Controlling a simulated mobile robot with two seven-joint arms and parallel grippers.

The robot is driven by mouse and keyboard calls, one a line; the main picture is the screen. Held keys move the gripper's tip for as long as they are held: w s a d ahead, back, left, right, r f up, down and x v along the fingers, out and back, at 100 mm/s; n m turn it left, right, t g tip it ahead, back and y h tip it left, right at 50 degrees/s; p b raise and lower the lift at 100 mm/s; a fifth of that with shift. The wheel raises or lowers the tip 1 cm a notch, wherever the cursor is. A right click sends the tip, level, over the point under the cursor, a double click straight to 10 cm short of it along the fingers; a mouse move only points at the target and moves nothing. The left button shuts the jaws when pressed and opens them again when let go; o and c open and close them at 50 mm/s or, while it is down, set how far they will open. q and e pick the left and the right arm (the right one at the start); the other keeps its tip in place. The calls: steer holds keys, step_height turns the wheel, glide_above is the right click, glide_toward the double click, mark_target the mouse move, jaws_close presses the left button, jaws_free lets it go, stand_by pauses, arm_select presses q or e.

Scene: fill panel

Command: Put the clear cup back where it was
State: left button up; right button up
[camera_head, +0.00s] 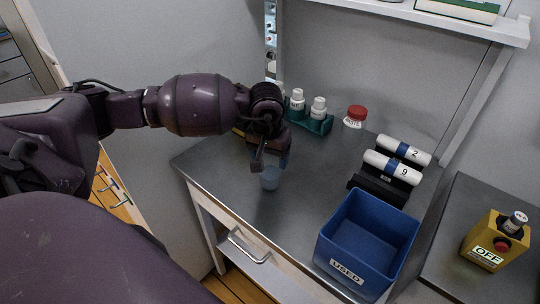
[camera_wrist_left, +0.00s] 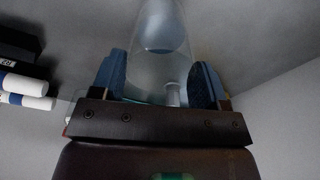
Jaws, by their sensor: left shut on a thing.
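The clear cup (camera_head: 270,179) is a small, see-through bluish cup at the left part of the grey worktop. My left gripper (camera_head: 270,163) is above it with its fingers down and around the cup. In the left wrist view the cup (camera_wrist_left: 160,50) stands between the two blue finger pads of the left gripper (camera_wrist_left: 162,82), and the gripper is shut on it. I cannot tell whether the cup's base touches the worktop. My right gripper is not in view.
A blue bin marked USED (camera_head: 366,243) stands at the front right. Two white cylinders (camera_head: 392,167) lie on a black rack. A teal holder (camera_head: 317,123) with white bottles and a red-capped jar (camera_head: 355,117) stand behind. A yellow OFF box (camera_head: 494,241) is far right.

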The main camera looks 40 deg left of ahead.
arm_select(q)
steer(key=shift+f, duration=0.2)
steer(key=o, duration=0.7)
steer(key=shift+o, duration=1.2)
steer(key=shift+r, duration=0.15)
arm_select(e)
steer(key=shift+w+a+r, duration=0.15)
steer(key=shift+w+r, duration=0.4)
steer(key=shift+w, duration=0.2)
arm_select(q)
step_height(320, 180, up, 12)
steer(key=s, duration=0.1)
steer(key=shift+s, duration=0.2)
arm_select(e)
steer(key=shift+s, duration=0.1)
arm_select(q)
steer(key=shift+d, duration=0.1)
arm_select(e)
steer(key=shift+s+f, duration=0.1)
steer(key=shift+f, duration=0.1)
